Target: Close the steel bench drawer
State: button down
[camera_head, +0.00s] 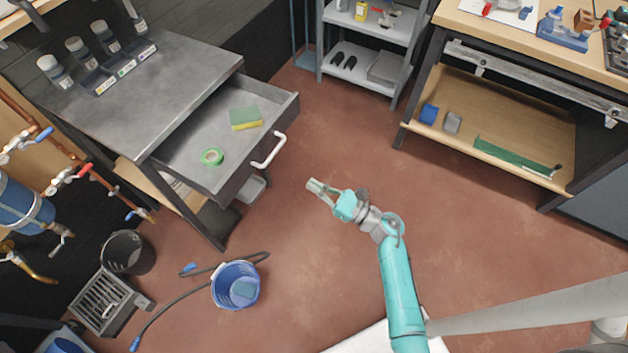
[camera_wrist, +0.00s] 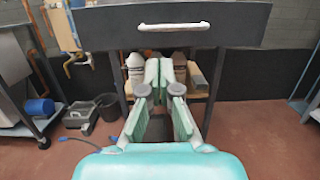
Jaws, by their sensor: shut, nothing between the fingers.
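The steel bench (camera_head: 170,75) stands at the upper left in the head view. Its drawer (camera_head: 190,147) is pulled out, with a white bar handle (camera_head: 269,151) on its front.
A blue bucket (camera_head: 236,286) with a hose beside it, a black bin (camera_head: 128,252) and a grey crate (camera_head: 104,300) stand on the floor at lower left. A wooden workbench (camera_head: 490,105) and grey shelf (camera_head: 365,65) stand behind. The floor around my gripper is clear.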

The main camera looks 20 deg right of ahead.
jog(key=x, duration=1.2)
jog(key=shift+a+f, duration=0.1)
